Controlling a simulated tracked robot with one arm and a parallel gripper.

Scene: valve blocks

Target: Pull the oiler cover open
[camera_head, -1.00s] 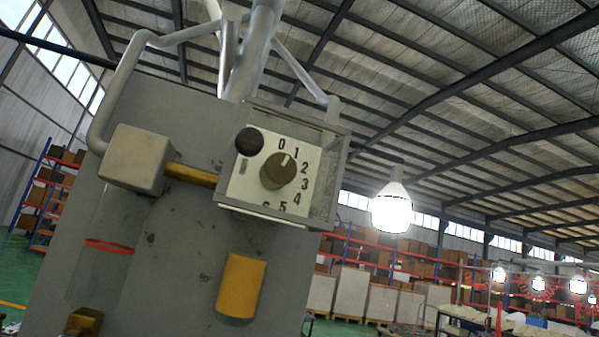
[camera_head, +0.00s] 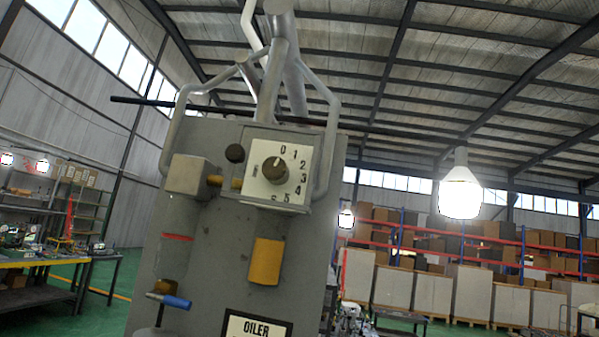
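A grey panel block (camera_head: 225,255) stands upright, slightly tilted in the picture, left of centre in the head view. A sign reading OILER (camera_head: 257,327) is cut off at the bottom edge. My gripper is not in view.
A grey box (camera_head: 187,174), a yellow cylinder (camera_head: 266,261) and a blue-handled lever (camera_head: 170,299) are on the panel. Grey pipes (camera_head: 283,75) rise above it. A lit bulb (camera_head: 460,190) hangs at right. Shelves and a workbench (camera_head: 45,262) stand behind.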

